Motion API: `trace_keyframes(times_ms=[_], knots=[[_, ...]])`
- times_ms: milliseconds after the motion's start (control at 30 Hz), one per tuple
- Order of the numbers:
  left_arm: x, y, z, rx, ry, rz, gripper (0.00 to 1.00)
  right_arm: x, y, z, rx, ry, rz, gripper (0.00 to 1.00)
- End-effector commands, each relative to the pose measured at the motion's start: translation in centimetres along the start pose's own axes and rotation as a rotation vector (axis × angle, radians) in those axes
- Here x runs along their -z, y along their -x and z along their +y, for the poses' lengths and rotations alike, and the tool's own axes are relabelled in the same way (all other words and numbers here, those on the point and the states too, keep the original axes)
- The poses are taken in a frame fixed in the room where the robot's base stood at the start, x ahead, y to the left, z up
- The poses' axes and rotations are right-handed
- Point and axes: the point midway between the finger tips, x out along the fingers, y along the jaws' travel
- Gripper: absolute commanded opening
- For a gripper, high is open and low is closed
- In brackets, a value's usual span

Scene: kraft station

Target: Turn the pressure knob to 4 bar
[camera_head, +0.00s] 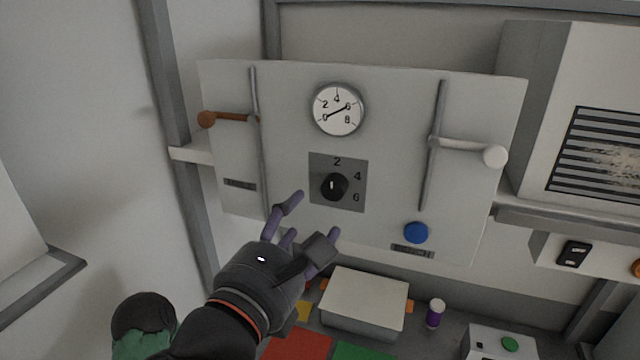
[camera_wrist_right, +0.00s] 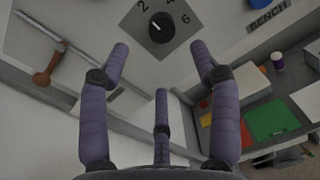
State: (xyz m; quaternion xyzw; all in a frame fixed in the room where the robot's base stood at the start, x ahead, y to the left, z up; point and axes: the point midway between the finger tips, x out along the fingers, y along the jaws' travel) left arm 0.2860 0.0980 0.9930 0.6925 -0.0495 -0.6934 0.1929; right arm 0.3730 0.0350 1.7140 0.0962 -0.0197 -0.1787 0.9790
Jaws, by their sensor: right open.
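The black pressure knob (camera_head: 334,186) sits on a dark grey plate (camera_head: 318,203) marked 2, 4 and 6. Its white mark points roughly up, towards the 2 side. In the right wrist view the knob (camera_wrist_right: 161,27) is near the top centre, beyond the fingertips. The round white gauge (camera_head: 337,109) above has its needle lying across the dial between 0 and 6; I cannot tell which end is the tip. My right gripper (camera_head: 314,217) is open and empty, below and left of the knob, apart from it; its spread fingers (camera_wrist_right: 160,60) also show. My left gripper is not in view.
Left of the knob is a lever with a brown grip (camera_head: 206,119); right is a white-knobbed lever (camera_head: 494,156). A blue button (camera_head: 416,232) is at lower right of the panel. Below are a lidded box (camera_head: 366,295) and a purple bottle (camera_head: 435,314).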

Motion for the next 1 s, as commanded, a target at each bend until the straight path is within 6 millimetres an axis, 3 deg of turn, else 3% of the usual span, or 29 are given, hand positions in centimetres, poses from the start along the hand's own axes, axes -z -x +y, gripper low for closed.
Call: trace_keyframes(times_ms=[500,700,1000], knots=[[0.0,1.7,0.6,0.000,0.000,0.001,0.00,0.1,-8.4,-0.1,0.004,0.002,0.003,0.63],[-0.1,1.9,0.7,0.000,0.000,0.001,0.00,0.2,-9.7,0.0,0.001,0.002,0.004,0.63],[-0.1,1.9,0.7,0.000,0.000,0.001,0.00,0.2,-9.9,0.0,0.000,0.001,0.004,0.63]])
